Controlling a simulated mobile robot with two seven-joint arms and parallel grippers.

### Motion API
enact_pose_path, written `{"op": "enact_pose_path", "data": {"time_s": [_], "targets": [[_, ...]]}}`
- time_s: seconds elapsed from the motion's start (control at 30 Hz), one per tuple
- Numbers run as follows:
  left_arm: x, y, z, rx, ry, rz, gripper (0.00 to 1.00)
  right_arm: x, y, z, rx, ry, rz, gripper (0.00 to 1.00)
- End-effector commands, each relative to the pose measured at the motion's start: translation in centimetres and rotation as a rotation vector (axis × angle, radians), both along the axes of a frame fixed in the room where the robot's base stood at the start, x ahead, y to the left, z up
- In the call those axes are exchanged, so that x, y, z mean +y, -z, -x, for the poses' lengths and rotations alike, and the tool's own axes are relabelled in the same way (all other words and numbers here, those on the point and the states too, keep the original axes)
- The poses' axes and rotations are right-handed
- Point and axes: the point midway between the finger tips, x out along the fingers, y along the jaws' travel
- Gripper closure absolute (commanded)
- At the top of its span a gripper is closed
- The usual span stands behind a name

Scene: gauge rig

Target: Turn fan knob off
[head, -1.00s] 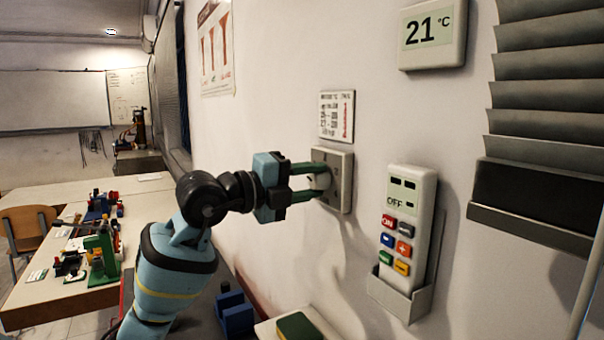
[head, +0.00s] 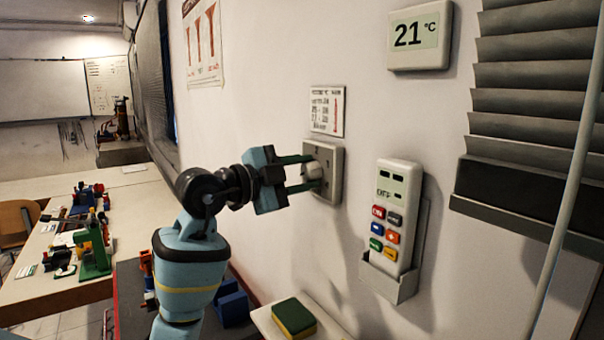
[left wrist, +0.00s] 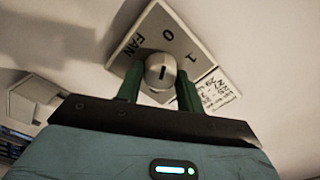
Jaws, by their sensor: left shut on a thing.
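The fan knob (left wrist: 161,72) is a round pale knob on a square grey plate (left wrist: 143,38) marked FAN, 0 and 1 in the left wrist view. A short dark line on its face runs roughly in line with the 0; which end points is unclear. In the head view the knob (head: 313,170) stands out from its wall plate (head: 334,184). My left gripper (head: 308,172) has its green fingers on either side of the knob, shut on it. Its body is tilted. My right gripper is not in view.
A paper label (head: 327,110) hangs above the plate. A remote (head: 397,215) reading OFF sits in a wall holder at right, below a 21 °C display (head: 420,36). A green and yellow sponge (head: 293,318) lies below. Blinds (head: 530,90) hang at far right.

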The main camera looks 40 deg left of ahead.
Motion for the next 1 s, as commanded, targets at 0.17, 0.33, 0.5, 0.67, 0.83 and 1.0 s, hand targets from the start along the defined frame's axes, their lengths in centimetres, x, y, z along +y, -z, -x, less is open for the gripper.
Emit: {"op": "enact_pose_path", "data": {"time_s": [0.17,0.33,0.5,0.67,0.83,1.0], "targets": [[0.03,-0.02,0.00,0.007,-0.001,0.025,0.86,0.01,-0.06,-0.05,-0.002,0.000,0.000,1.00],[0.03,0.00,-0.01,0.009,-0.001,0.031,0.86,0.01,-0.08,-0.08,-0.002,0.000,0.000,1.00],[0.02,0.00,-0.01,0.009,-0.001,0.031,0.86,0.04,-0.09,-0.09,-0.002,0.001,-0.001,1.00],[0.02,0.00,-0.01,0.009,0.000,0.030,0.51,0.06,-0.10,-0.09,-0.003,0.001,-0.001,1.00],[0.01,0.00,0.00,0.008,0.000,0.029,0.42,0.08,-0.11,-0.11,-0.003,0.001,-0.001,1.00],[0.04,0.00,0.04,0.009,-0.001,0.029,0.42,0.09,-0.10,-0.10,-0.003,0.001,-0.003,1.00]]}}
